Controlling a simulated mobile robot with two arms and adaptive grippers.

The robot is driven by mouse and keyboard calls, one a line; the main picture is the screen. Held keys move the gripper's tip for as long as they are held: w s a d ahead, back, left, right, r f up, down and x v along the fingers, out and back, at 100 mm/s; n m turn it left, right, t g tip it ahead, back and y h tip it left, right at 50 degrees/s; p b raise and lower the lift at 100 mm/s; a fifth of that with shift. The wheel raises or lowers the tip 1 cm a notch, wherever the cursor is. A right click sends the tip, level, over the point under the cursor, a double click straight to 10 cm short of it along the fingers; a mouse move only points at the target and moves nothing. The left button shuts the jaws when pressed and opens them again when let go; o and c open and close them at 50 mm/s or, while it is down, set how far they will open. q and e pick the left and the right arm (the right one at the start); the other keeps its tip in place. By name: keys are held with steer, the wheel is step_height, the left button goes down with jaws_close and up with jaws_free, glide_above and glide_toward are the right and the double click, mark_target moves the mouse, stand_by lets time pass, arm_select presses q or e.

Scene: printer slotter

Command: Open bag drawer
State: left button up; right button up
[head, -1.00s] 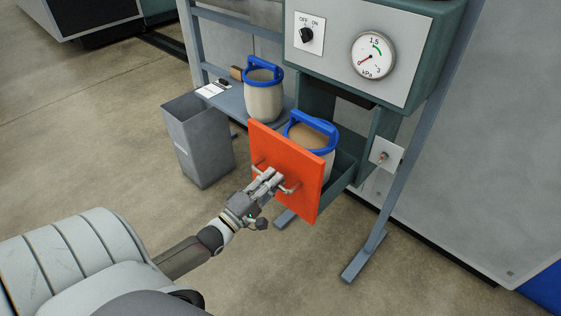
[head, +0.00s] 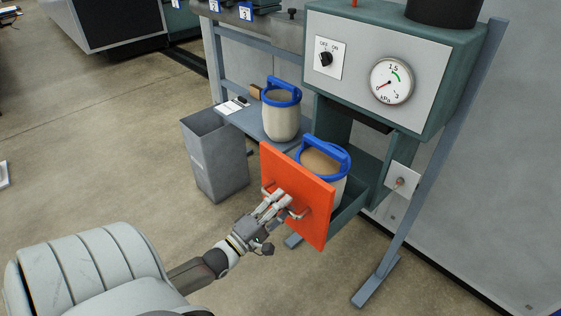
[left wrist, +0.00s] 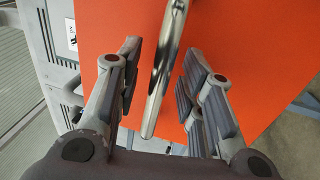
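The bag drawer has an orange front panel (head: 297,195) and stands pulled out from the teal cabinet (head: 450,60). A beige bag or canister with a blue ring (head: 323,162) sits in it, behind the panel. A metal bar handle (left wrist: 162,75) crosses the panel's face. My left gripper (head: 278,204) is at this handle. In the left wrist view the fingers (left wrist: 161,60) are spread on either side of the bar, with gaps showing on both sides. My right gripper is not in view.
A grey open bin (head: 218,160) stands left of the drawer. A second beige container with a blue ring (head: 281,115) stands on a low shelf behind it. A slanted metal leg (head: 378,283) stands to the right.

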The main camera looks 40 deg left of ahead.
arm_select(q)
steer(key=v, duration=1.2)
stand_by(0.4)
